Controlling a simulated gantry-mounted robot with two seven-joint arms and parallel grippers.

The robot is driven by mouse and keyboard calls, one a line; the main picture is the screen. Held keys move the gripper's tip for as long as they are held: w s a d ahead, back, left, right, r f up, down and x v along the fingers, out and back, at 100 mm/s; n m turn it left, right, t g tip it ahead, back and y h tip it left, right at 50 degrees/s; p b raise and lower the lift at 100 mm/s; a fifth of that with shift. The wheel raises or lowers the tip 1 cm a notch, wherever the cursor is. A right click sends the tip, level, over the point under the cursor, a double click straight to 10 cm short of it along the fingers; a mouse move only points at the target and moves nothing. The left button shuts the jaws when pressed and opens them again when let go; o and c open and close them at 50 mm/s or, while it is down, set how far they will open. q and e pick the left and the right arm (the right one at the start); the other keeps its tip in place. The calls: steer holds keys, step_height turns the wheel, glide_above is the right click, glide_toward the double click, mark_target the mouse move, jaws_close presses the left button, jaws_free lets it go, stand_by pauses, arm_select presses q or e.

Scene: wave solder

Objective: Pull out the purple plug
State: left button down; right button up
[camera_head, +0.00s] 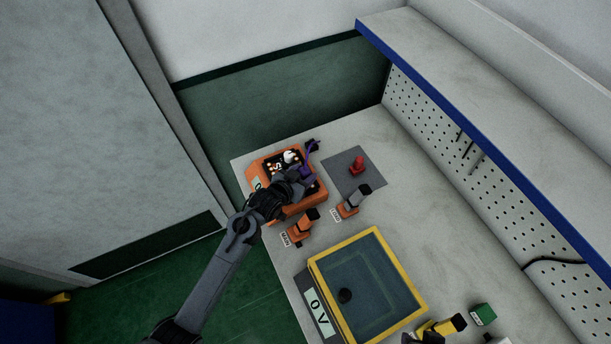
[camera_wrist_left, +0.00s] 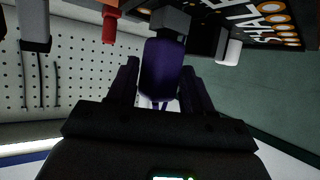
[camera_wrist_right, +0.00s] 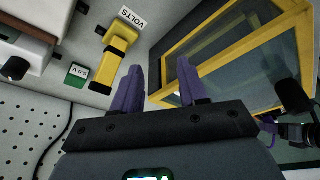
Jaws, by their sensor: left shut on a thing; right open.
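The purple plug (camera_wrist_left: 162,70) sits between the two fingers of my left gripper (camera_wrist_left: 160,88), which is shut on it. Its far end meets a grey block (camera_wrist_left: 170,20); I cannot tell how deep it sits there. In the head view the left gripper (camera_head: 299,180) is over the orange unit (camera_head: 303,212) with the dark lettered panel, and a purple cable (camera_head: 311,148) shows beside it. My right gripper (camera_wrist_right: 157,85) is open and empty in the right wrist view, with the yellow-framed box (camera_wrist_right: 235,50) beyond it.
A red piece (camera_head: 357,164) stands on a grey mat (camera_head: 345,178). A yellow connector (camera_head: 443,326) and a green block (camera_head: 483,314) lie front right. A pegboard (camera_head: 480,150) borders the bench.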

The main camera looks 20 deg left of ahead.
arm_select(q)
steer(key=shift+r+p, duration=0.7)
steer(key=shift+r+p, duration=0.3)
steer(key=shift+p, duration=0.1)
stand_by(0.5)
steer(key=shift+r, duration=0.1)
steer(key=shift+r+p, duration=2.35)
steer(key=shift+p, duration=0.25)
